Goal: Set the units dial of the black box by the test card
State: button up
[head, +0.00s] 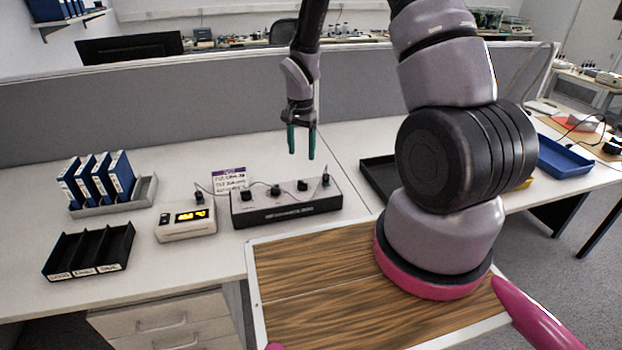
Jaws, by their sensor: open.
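The black box (288,212) lies on the white bench with a light grey top and several black knobs in a row. One knob (275,190) is left of the middle and another knob (302,185) is right of it. Which one is the units dial cannot be read. The test card (229,179), white with a purple top band, stands behind the box's left end; its text is too small to read. My gripper (301,154), with teal fingers, is open and empty, pointing down above and behind the box's right half, apart from it.
A meter (186,221) with a lit orange display stands left of the box, joined by a cable. Blue binders (97,177) in a grey rack and a black divided tray (88,252) are at left. A grey partition (180,115) runs behind.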

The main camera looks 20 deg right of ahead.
aim_at(302, 185)
notch_tip(302, 185, down, 11)
jog(key=shift+f, duration=0.15)
dwell(0.4)
grip_shut()
